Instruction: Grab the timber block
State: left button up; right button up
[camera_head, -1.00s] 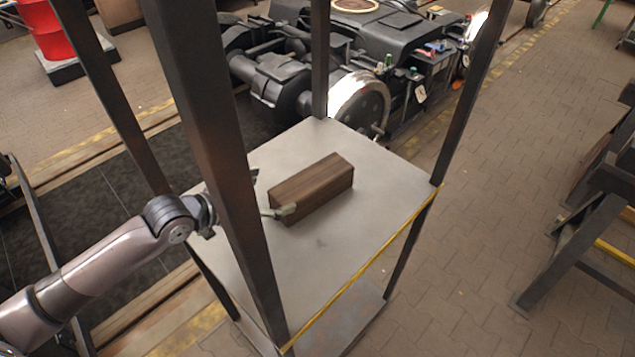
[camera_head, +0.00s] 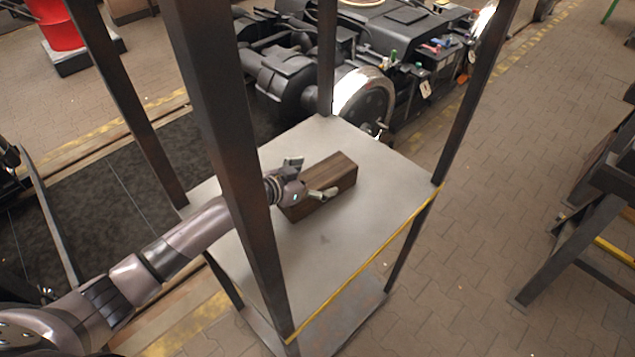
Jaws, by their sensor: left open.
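The timber block (camera_head: 335,181) is a dark brown wooden bar lying on the grey shelf top (camera_head: 350,245) of a metal rack. My right gripper is not in view.
Dark rack posts (camera_head: 222,130) stand at the shelf's corners; my left arm passes behind the front left one. A yellow strip (camera_head: 365,266) edges the shelf. A bogie with a wheel (camera_head: 362,98) stands behind. A dark metal stand (camera_head: 580,225) is at right, with clear paving between.

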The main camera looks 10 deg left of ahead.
pick_arm(q)
jog(key=shift+w+d+f, duration=0.3)
jog(key=shift+w, duration=0.2)
jog(key=shift+c, duration=0.3)
